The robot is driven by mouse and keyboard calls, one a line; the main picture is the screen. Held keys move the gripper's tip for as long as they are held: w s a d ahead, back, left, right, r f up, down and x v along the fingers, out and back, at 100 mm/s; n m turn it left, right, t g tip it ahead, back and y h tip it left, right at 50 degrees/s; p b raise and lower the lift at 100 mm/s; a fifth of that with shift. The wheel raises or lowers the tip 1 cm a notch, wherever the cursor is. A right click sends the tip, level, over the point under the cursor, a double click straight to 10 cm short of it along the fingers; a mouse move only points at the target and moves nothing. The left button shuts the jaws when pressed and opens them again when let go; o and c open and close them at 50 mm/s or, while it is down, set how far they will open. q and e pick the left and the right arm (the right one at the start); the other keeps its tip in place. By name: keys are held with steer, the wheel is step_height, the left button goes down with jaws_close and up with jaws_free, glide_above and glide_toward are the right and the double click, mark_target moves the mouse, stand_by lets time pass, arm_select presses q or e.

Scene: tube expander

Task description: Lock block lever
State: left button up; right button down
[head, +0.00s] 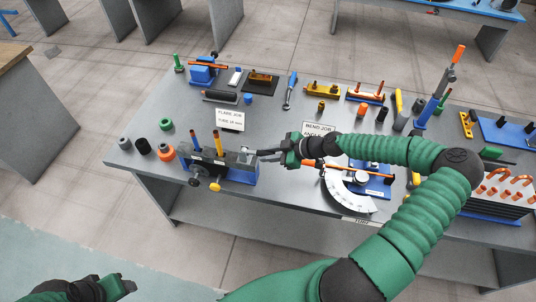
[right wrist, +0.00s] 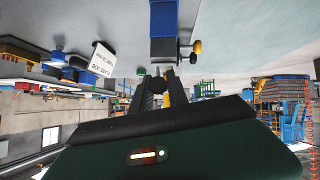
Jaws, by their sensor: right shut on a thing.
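My right gripper (head: 262,154) is at the block's right end, shut on the block lever, which is small and mostly hidden between the fingers. The fingers (right wrist: 160,76) also show in the right wrist view, close to the block. My left gripper (head: 122,286) is at the bottom left, away from the table; its jaw opening is unclear.
A white protractor plate (head: 345,193) with a blue fixture lies right of the block, under my right arm. Black, grey and orange rings (head: 165,152) stand to its left. A "FLARE JOB" card (head: 230,120) stands behind. A rack of copper tubes (head: 502,190) is at right.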

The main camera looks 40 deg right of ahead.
steer(key=shift+s+f, duration=0.1)
steer(key=shift+f, duration=0.05)
steer(key=c, duration=1.5)
jaws_free()
steer(key=shift+o, duration=1)
steer(key=shift+d+f, duration=0.1)
steer(key=shift+d, duration=0.1)
steer(key=b+v, duration=0.2)
steer(key=v, duration=1.4)
steer(key=shift+d, duration=0.35)
